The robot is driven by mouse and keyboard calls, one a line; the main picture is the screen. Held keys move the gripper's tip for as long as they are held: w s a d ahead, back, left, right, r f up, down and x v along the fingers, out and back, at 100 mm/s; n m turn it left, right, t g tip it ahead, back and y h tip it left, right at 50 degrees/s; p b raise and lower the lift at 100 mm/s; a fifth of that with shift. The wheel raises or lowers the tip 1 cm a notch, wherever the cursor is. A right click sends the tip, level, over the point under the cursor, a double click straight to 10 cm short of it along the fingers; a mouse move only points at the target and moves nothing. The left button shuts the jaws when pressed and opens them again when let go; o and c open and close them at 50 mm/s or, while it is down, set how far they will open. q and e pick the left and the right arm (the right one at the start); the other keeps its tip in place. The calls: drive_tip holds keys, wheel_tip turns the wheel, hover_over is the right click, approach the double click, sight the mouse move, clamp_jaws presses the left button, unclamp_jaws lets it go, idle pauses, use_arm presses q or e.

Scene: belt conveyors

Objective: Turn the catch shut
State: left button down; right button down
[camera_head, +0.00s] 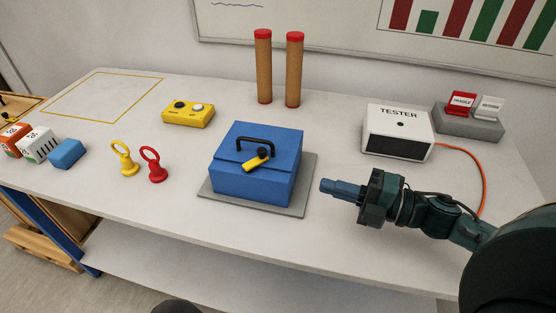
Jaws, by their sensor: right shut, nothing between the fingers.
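A blue box (252,187) with a black handle on its lid stands on a grey base plate (216,203) in the middle of the table. A yellow catch (252,165) with a dark knob is at the top front of the box. The catch lies at a slant, its yellow end pointing down to the left. The lid looks closed. My right gripper (324,187) is to the right of the box, clear of it, with its shut, empty fingers pointing left. My left gripper is out of view.
A white tester (395,148) with an orange cable stands behind my right gripper. Yellow and red ring pegs (153,167) stand left of the box. A yellow button box (188,116) and two brown posts (263,75) are behind. The table's front edge is clear.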

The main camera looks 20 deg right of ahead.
sight(278, 173)
drive_tip(key=x, duration=0.4)
drive_tip(key=w+p+x, duration=0.1)
drive_tip(key=x, duration=0.3)
drive_tip(key=d+p+x, duration=0.1)
drive_tip(key=x, duration=0.2)
drive_tip(key=shift+w+a+r, duration=0.1)
drive_tip(key=shift+w+a, duration=0.1)
drive_tip(key=shift+w, duration=0.3)
drive_tip(key=shift+w+p, duration=0.3)
drive_tip(key=shift+w, duration=0.3)
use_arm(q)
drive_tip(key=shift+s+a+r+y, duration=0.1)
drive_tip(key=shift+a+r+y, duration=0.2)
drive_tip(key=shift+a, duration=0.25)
use_arm(e)
drive_tip(key=shift+w, duration=0.1)
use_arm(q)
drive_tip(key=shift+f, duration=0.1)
